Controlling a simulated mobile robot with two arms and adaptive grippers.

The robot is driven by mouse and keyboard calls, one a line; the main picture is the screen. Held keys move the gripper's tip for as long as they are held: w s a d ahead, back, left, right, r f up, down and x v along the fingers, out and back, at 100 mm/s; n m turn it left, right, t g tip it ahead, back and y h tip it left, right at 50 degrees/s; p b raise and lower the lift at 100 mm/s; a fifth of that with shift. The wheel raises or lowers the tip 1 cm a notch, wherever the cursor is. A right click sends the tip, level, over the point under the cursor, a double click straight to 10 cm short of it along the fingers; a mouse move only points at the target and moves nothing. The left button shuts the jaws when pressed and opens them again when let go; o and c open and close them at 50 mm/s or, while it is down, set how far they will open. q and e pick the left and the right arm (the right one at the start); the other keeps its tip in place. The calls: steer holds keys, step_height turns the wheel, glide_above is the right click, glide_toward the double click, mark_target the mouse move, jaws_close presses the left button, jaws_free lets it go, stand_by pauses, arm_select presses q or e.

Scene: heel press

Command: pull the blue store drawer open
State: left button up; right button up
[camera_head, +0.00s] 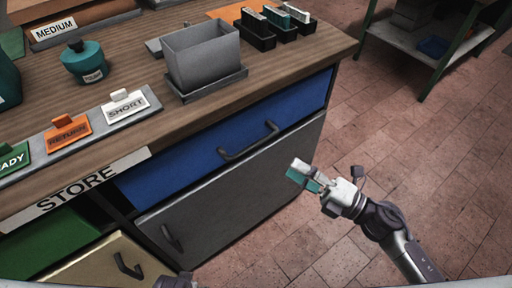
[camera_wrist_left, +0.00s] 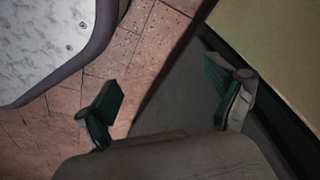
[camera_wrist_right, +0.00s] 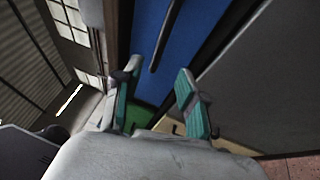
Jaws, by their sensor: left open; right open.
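The blue store drawer (camera_head: 222,146) is at the top of the cabinet front and looks shut. Its dark bar handle (camera_head: 249,142) runs across its middle. My right gripper (camera_head: 304,175) is open and empty, in front of the cabinet, right of and below the handle, clear of it. In the right wrist view the blue drawer (camera_wrist_right: 187,50) and handle (camera_wrist_right: 166,37) lie ahead, beyond the open fingers (camera_wrist_right: 155,95). My left gripper (camera_wrist_left: 160,105) is open and empty, low by the cabinet; only a small part shows at the bottom of the head view.
A grey door (camera_head: 235,190) with a handle sits below the drawer. A green drawer (camera_head: 48,243) and a cream door (camera_head: 105,262) are to the left. The worktop holds a grey bin (camera_head: 203,58) and label cards. Brick floor at right is free.

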mark_target(254, 144)
steer(key=p+x, duration=0.1)
steer(key=x, duration=1)
steer(key=shift+w+a, duration=0.3)
arm_select(q)
steer(key=s+f, duration=0.3)
steer(key=shift+a+f, duration=0.2)
arm_select(e)
jaws_close()
